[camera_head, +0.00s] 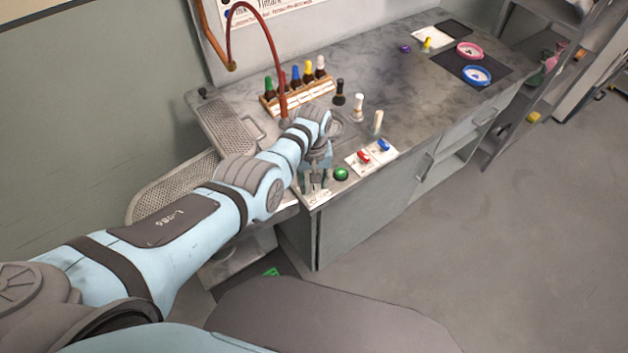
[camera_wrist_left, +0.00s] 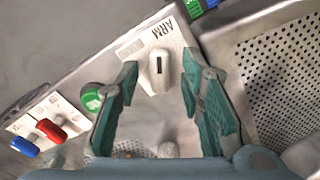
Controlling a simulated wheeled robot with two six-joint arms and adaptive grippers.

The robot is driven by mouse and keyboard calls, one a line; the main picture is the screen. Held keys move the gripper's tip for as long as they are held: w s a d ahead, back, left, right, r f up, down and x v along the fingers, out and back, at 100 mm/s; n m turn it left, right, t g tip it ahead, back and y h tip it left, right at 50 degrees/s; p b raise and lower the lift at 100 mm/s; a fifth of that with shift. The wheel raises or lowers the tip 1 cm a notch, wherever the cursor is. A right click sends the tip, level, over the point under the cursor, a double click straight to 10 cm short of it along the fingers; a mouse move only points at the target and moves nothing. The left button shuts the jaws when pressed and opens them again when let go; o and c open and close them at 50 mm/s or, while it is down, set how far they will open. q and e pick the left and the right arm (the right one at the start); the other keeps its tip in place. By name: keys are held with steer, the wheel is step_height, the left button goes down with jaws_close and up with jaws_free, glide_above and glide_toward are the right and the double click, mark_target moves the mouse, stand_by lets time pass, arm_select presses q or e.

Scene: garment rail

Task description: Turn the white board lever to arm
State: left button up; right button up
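The white board (camera_wrist_left: 140,42) is labelled ARM in the left wrist view. Its white lever (camera_wrist_left: 159,68) has a dark slot mark. In the head view the board (camera_head: 317,197) lies at the counter's front-left corner, its lever mostly hidden by my gripper. My left gripper (camera_wrist_left: 160,76) is open, with one teal finger on each side of the lever; contact cannot be told. It points down over the board in the head view (camera_head: 318,180). My right gripper is in neither view.
A green button (camera_head: 341,174) sits close beside the board. Red and blue switches on a white plate (camera_head: 378,160) are farther right. A perforated drain tray (camera_wrist_left: 282,70) is on the other side. A bottle rack (camera_head: 300,98) and red hose tap (camera_head: 283,100) stand behind.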

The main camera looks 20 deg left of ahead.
mark_target(313, 185)
arm_select(q)
steer(key=shift+r, duration=0.2)
step_height(313, 185, up, 12)
steer(key=shift+f, duration=0.15)
steer(key=shift+f, duration=0.1)
